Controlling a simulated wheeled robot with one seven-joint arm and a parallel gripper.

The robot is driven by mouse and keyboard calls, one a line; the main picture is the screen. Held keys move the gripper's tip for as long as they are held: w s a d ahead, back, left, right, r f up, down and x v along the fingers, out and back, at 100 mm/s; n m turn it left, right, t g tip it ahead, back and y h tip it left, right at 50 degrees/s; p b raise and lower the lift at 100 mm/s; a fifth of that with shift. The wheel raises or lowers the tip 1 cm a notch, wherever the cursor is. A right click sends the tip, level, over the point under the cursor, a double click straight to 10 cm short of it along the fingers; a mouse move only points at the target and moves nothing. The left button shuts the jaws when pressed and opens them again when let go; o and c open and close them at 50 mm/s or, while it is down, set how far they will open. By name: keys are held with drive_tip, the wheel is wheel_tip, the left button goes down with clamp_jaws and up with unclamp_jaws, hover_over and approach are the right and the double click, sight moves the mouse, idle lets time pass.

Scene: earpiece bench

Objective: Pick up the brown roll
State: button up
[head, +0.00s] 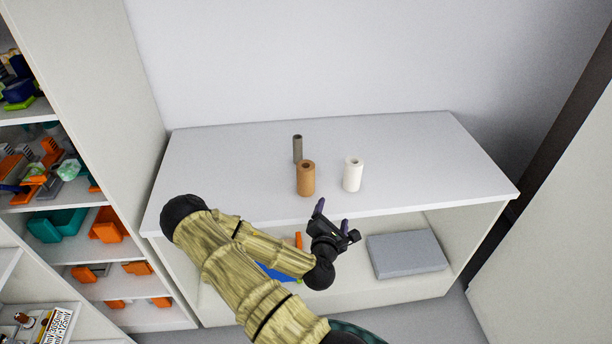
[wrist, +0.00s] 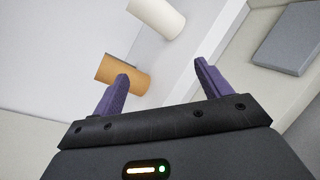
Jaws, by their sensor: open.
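The brown roll (head: 306,179) stands upright on the white bench top (head: 232,192), near its front middle. In the wrist view the brown roll (wrist: 124,77) shows beyond the left finger, which covers a small part of its lower edge. My gripper (head: 333,217) is in front of the bench's front edge, to the right of and nearer than the brown roll. In the wrist view my gripper (wrist: 160,80) has its two purple fingers spread apart with nothing between them.
A white roll (head: 353,174) stands right of the brown roll, and a thinner grey roll (head: 297,149) stands behind it. A grey box (head: 406,254) lies on the shelf below the top. A filled shelf unit (head: 98,190) is at left. The bench top's right side is clear.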

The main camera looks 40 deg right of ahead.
drive_tip(key=a+r+n+t+y, duration=0.1)
drive_tip(key=n+t, duration=0.1)
drive_tip(key=n, duration=0.2)
drive_tip(key=w+a+r+n+t+y+p, duration=0.1)
drive_tip(key=n+t+y, duration=0.1)
drive_tip(key=n, duration=0.3)
drive_tip(key=w+a+r+n+t+y, duration=0.1)
drive_tip(key=r+n+t, duration=0.1)
drive_tip(key=n, duration=0.2)
drive_tip(key=shift+w+a+y, duration=0.15)
drive_tip(key=shift+a+y, duration=0.15)
drive_tip(key=shift+y, duration=0.1)
drive_tip(key=shift+f, duration=0.1)
drive_tip(key=b, duration=0.9)
approach(308, 177)
drive_tip(key=shift+w+d+f, duration=0.2)
drive_tip(key=shift+w, duration=0.3)
drive_tip(key=shift+w+d+f, duration=0.15)
drive_tip(key=shift+w, duration=0.35)
drive_tip(key=x, duration=0.4)
drive_tip(key=p+x, duration=0.1)
drive_tip(key=x, duration=0.2)
drive_tip(key=shift+w+d+r, duration=0.1)
drive_tip(key=shift+r, duration=0.25)
drive_tip(key=shift+w, duration=0.1)
